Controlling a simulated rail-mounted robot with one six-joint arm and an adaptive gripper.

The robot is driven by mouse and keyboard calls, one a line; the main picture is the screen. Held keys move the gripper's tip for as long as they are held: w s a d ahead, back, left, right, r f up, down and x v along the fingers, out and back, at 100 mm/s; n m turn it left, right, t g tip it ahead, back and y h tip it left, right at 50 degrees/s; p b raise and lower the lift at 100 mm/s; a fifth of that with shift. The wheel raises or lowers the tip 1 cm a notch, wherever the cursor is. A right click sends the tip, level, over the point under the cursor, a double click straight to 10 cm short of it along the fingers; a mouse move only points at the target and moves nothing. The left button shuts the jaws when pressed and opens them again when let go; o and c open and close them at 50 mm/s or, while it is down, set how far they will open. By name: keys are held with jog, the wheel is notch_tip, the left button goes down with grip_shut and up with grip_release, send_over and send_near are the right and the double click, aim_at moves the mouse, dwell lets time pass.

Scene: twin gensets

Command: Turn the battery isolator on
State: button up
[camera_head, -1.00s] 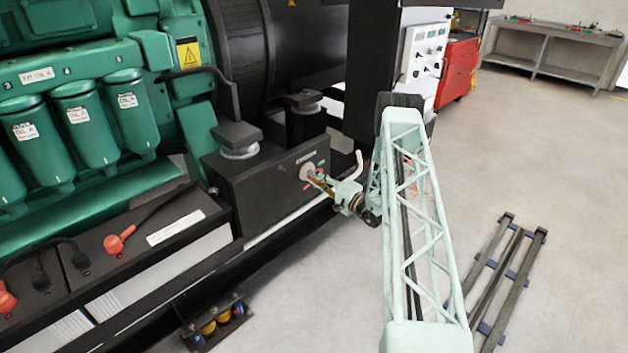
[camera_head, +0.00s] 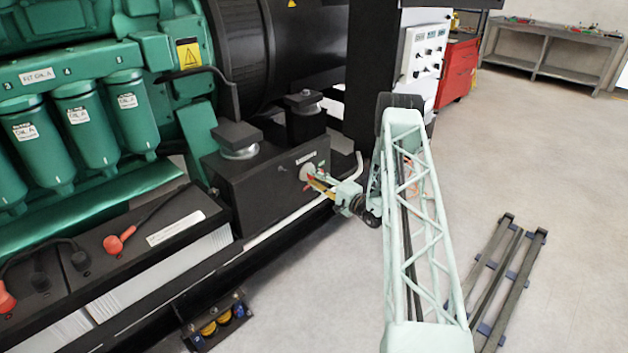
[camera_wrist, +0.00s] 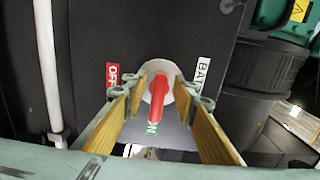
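The battery isolator (camera_head: 307,172) is a pale round switch on the front of a black box, with a red handle (camera_wrist: 157,102). In the wrist view the handle runs down from the pale disc towards the green ON label (camera_wrist: 152,127). The red OFF label (camera_wrist: 112,75) is to the left of the disc. My gripper (camera_wrist: 163,82) is open, with one yellow-padded finger on each side of the handle and visible gaps between. In the head view my gripper (camera_head: 315,180) is at the box front, and its fingers partly hide the switch.
The black box (camera_head: 245,182) sits beside the green engine (camera_head: 90,60). A white pipe (camera_wrist: 50,65) runs along the left in the wrist view. A battery with red-capped terminals (camera_head: 125,240) is at lower left. A rack (camera_head: 500,270) lies on the otherwise clear floor at right.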

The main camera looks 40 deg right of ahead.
jog(key=s+d, duration=0.1)
jog(key=s, duration=1)
jog(key=shift+s, duration=0.4)
dwell(0.4)
